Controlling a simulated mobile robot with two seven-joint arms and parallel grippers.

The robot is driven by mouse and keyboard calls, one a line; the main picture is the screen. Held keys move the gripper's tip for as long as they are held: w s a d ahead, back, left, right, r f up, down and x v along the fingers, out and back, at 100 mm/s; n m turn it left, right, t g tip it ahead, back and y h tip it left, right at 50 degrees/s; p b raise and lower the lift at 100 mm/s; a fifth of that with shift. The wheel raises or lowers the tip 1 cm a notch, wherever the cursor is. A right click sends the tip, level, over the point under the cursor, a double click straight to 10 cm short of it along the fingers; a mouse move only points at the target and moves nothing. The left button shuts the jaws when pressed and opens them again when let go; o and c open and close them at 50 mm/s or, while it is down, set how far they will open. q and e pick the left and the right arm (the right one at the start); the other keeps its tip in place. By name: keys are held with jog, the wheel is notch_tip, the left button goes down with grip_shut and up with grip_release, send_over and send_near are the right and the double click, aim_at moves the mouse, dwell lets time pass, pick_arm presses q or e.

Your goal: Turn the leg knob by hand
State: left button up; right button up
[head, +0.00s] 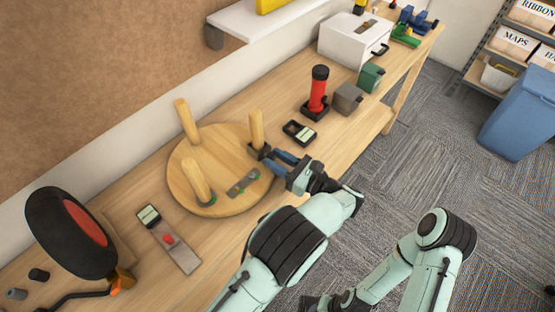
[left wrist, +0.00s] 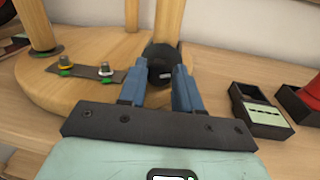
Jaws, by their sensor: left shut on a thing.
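A round wooden top (head: 222,140) lies on the workbench with upright wooden legs on it. The right leg (head: 256,128) has a dark round knob at its foot; in the left wrist view the knob (left wrist: 160,59) sits in front of that leg (left wrist: 170,22). My left gripper (head: 270,155) reaches over the top's right edge. Its blue fingers, also in the left wrist view (left wrist: 160,72), are shut on the knob, one on each side. My right gripper (head: 318,301) is low at the bottom edge, mostly cut off; its jaws cannot be made out.
A dark metal plate with bolts (head: 243,182) lies on the round top. A small black meter (head: 299,132) and a red-and-black cylinder (head: 318,92) stand to the right. A second meter (head: 149,216) and a grey strip with a red part (head: 172,243) lie left.

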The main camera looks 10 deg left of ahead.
pick_arm(q)
jog(key=shift+f+b, duration=0.15)
jog(key=shift+b, duration=0.2)
jog(key=shift+m, duration=0.4)
jog(key=shift+a, duration=0.1)
jog(key=o, duration=1)
jog(key=shift+o, duration=0.2)
